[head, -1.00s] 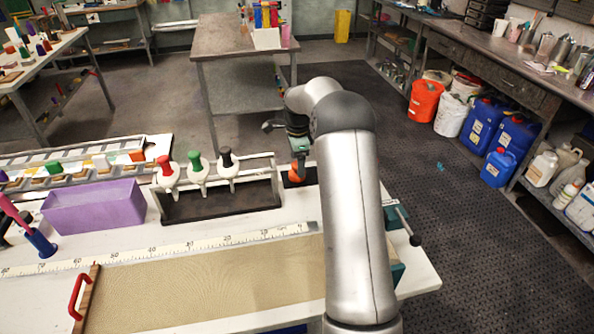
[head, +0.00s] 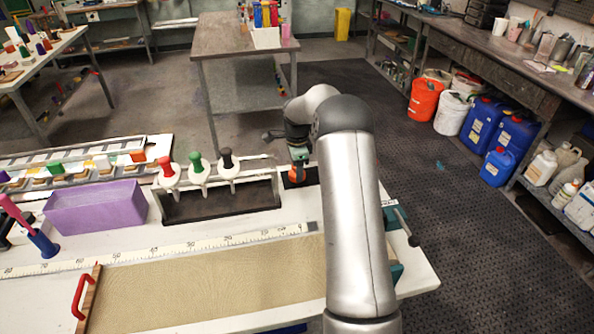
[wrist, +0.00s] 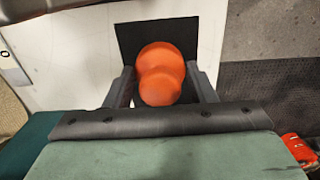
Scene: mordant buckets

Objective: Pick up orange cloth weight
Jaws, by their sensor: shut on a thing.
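The orange cloth weight (wrist: 160,68) is a rounded, two-lobed object over a dark square mat (wrist: 128,38) in the wrist view. My gripper (wrist: 163,88) has one finger on each side of it and is shut on it. In the head view the orange weight (head: 297,174) shows at the right end of the white table, under my gripper (head: 300,165). I cannot tell whether its base still touches the mat.
A dark rack (head: 222,199) with red, green and black-topped white tools stands just left. A purple bin (head: 95,207) is farther left. A measuring tape (head: 170,250) and a tan padded board (head: 210,284) lie in front. A teal clamp (head: 392,225) sits at the right edge.

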